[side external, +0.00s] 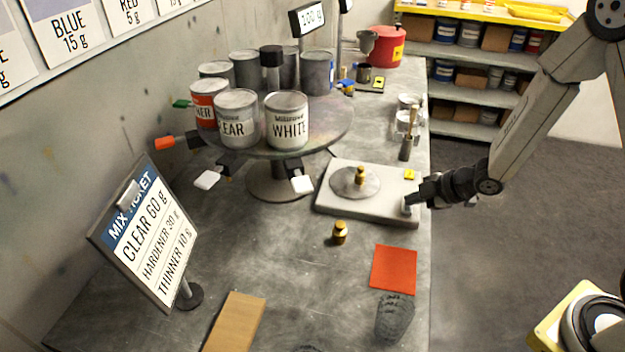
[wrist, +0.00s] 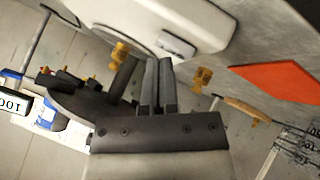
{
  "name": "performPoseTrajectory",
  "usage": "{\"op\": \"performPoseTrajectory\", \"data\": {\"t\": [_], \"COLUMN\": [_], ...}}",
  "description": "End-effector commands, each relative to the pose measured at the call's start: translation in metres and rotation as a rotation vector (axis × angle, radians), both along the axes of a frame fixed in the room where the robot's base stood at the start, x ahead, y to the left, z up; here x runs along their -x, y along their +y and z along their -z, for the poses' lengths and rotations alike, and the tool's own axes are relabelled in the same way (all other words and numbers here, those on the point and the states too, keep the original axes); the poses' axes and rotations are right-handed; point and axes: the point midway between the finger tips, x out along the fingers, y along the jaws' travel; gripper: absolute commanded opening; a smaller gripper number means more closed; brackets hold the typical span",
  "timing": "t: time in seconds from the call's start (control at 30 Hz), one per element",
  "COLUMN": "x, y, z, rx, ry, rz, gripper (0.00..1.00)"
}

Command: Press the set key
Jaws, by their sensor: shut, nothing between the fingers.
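The scale (side external: 335,203) is a pale flat box with a round pan (side external: 342,186) that carries a brass weight (side external: 360,175). A yellow key (side external: 409,174) sits at its back right. A pale grey key (side external: 407,209) at its front right corner also shows in the wrist view (wrist: 176,47). No lettering is readable on either key, so I cannot tell which is the set key. My gripper (side external: 412,200) is shut and empty at the pale key. In the wrist view its fingertips (wrist: 158,61) lie just beside that key; contact cannot be told.
A second brass weight (side external: 339,233) and a red-orange sheet (side external: 394,269) lie on the bench in front. A turntable (side external: 330,128) with several cans stands behind left. A display (side external: 312,17) reads 100 g. The mix ticket (side external: 150,235) stands at left.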

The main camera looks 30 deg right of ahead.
Motion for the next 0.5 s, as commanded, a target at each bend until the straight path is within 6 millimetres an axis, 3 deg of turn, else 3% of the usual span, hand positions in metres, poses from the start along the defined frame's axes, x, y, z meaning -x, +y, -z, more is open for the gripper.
{"op": "performPoseTrajectory", "data": {"t": [0.5], "x": [0.0002], "y": [0.0], "z": [-0.0094], "rx": [-0.001], "ry": [-0.001], "rz": [0.001], "gripper": [0.0]}}
